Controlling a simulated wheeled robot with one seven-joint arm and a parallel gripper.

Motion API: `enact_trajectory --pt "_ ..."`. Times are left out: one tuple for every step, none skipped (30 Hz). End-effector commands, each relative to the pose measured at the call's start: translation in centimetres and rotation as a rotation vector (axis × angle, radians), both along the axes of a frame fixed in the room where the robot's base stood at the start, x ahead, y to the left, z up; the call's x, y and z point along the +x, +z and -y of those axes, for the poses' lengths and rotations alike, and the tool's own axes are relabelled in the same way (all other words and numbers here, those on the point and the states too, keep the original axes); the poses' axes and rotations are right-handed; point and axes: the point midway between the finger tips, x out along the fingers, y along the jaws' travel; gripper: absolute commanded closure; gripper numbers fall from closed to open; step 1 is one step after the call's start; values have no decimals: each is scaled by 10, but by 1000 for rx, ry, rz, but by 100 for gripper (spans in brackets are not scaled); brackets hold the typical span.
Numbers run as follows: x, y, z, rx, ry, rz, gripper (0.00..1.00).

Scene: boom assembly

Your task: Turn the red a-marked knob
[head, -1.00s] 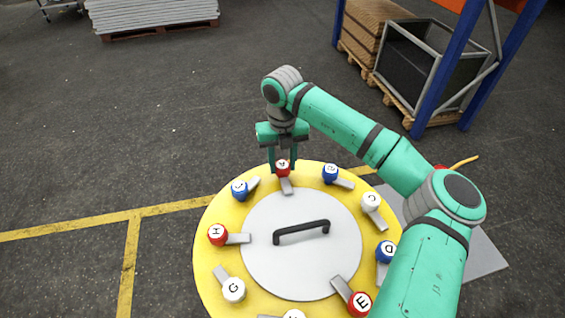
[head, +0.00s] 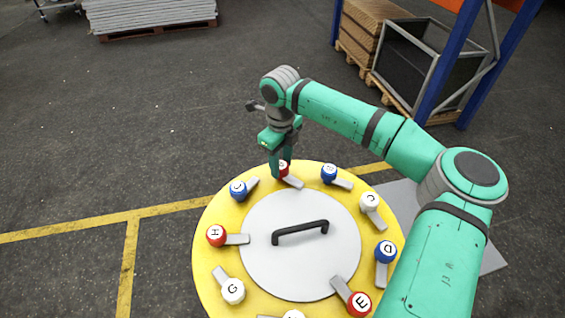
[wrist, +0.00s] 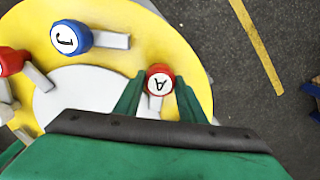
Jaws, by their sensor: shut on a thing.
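The red A-marked knob (head: 284,168) sits at the far rim of the round yellow plate (head: 212,275), with its grey lever (head: 293,182) pointing inward and to the right. In the wrist view the red knob (wrist: 160,79) shows its letter A between the two green fingers. My gripper (head: 282,172) is shut on this knob from above. In the head view the fingers partly hide the knob. My gripper also shows in the wrist view (wrist: 158,90).
Blue knobs stand close on both sides, one at left (head: 238,188) and one at right (head: 329,172). Other lettered knobs ring the plate, including red H (head: 216,236). A grey lid (head: 300,265) with a black handle (head: 301,232) fills the middle.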

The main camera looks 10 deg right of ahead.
Motion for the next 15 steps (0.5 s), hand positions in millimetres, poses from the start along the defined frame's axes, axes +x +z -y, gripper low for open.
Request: enact_trajectory --pt "3 2 2 -4 40 8 86" --pt "3 2 1 -3 69 8 86" --pt "3 2 1 -3 107 8 86" --pt "3 2 1 -2 135 8 86" --pt "3 2 1 -3 164 9 86" --pt "3 2 1 -3 201 10 86" --pt "3 2 1 -3 230 10 86" --pt "3 2 2 -3 258 10 86" --pt "3 2 2 -2 295 9 86" --pt "3 2 2 -2 323 9 86" --pt "2 2 2 -2 351 8 86" --pt "2 2 2 -1 389 9 86" --pt "2 2 2 -1 417 9 86" --pt "2 2 3 -1 445 9 86" --pt "2 2 3 -1 481 9 86"
